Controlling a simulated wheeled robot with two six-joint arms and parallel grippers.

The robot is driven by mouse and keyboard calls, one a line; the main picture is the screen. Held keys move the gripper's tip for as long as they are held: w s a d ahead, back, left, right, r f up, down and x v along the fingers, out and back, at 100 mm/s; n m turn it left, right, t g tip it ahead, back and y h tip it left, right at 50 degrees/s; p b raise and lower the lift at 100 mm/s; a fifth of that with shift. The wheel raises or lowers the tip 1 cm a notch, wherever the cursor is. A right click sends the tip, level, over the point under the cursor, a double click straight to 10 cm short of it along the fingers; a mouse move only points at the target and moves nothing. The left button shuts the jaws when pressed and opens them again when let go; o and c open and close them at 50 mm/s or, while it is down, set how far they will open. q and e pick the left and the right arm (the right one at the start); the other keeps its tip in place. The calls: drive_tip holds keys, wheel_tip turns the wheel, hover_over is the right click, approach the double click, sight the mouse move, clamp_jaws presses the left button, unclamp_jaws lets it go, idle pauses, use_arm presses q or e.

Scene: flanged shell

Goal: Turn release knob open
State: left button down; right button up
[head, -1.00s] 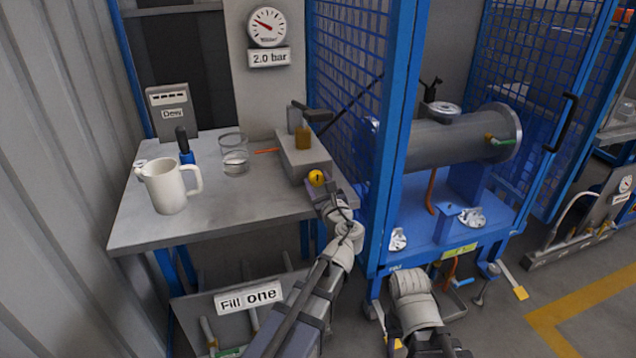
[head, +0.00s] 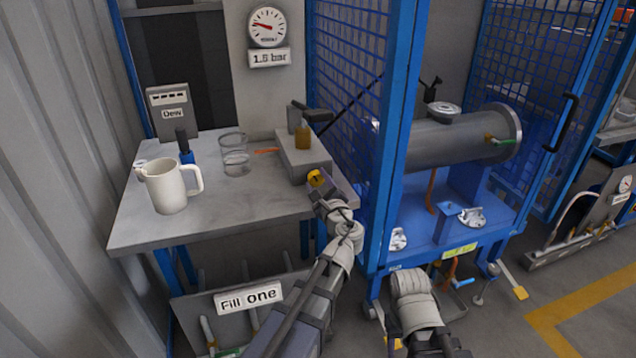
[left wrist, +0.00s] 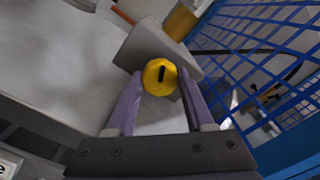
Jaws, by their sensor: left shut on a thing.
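The yellow round release knob (head: 314,177) with a black mark sits on the front of a grey block (head: 303,156) at the table's right end. My left gripper (head: 319,186) is at the knob. In the left wrist view, the knob (left wrist: 160,76) lies between the two purple fingertips (left wrist: 160,84), which are shut on it. Its black bar stands nearly upright in that view. A dial gauge (head: 267,26) on the wall has a sign (head: 270,58) reading 1.5 bar. My right arm shows at the bottom, but its gripper cannot be made out.
A white jug (head: 170,188), a clear glass (head: 235,158) and a dark-handled blue tool (head: 185,147) stand on the grey table (head: 240,213). A blue mesh cage (head: 345,95) rises close to the right of the block. The table's front middle is clear.

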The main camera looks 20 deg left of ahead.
use_arm(q)
drive_tip(key=shift+c, duration=1.4)
unclamp_jaws()
